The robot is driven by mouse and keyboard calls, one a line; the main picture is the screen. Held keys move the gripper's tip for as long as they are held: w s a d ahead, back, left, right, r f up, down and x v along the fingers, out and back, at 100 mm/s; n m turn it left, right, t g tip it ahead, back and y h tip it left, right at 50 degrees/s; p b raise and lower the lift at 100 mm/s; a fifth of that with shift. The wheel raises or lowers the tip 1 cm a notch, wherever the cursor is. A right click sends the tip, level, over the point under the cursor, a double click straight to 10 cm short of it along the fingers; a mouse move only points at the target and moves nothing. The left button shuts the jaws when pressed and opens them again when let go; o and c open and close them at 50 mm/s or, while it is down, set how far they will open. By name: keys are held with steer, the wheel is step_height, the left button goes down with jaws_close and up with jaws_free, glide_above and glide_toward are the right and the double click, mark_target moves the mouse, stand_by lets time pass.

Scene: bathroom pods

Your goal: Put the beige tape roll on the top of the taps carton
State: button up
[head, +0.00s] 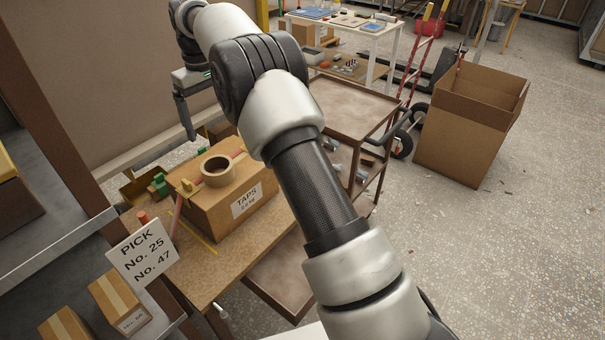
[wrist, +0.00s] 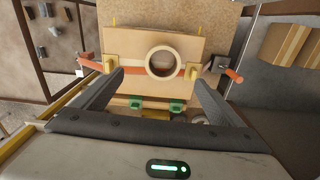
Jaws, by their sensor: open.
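The beige tape roll (head: 218,180) lies flat on the top of the taps carton (head: 235,209), with its hole facing up. In the wrist view the tape roll (wrist: 166,77) rests near the middle of the top of the carton (wrist: 123,42), over a reddish band. My gripper (head: 188,120) is raised beyond the carton in the head view, apart from the roll. In the wrist view my gripper (wrist: 158,82) is open with nothing between its fingers. Part of the carton's right end is hidden behind my arm in the head view.
The carton stands on a wooden bench (head: 255,231). Orange-handled clamps (wrist: 236,76) flank it, with green blocks (wrist: 136,103) along one side. A PICK sign (head: 143,250) stands at the front left. A brown trolley (head: 350,105) and an open box (head: 468,130) stand to the right.

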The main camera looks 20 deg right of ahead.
steer(key=s+d+r+m+t, duration=0.1)
steer(key=s+d+r, duration=0.3)
steer(key=s+r, duration=0.4)
steer(key=s+d+r+m+t, duration=0.1)
steer(key=s+d+r+m, duration=0.1)
steer(key=s+d+r, duration=0.45)
steer(key=s+d+f+m+t, duration=0.1)
steer(key=s+d+f, duration=0.1)
steer(key=s, duration=1)
steer(key=s+d+f+m+t, duration=0.2)
steer(key=s, duration=1.1)
steer(key=shift+s+f, duration=0.3)
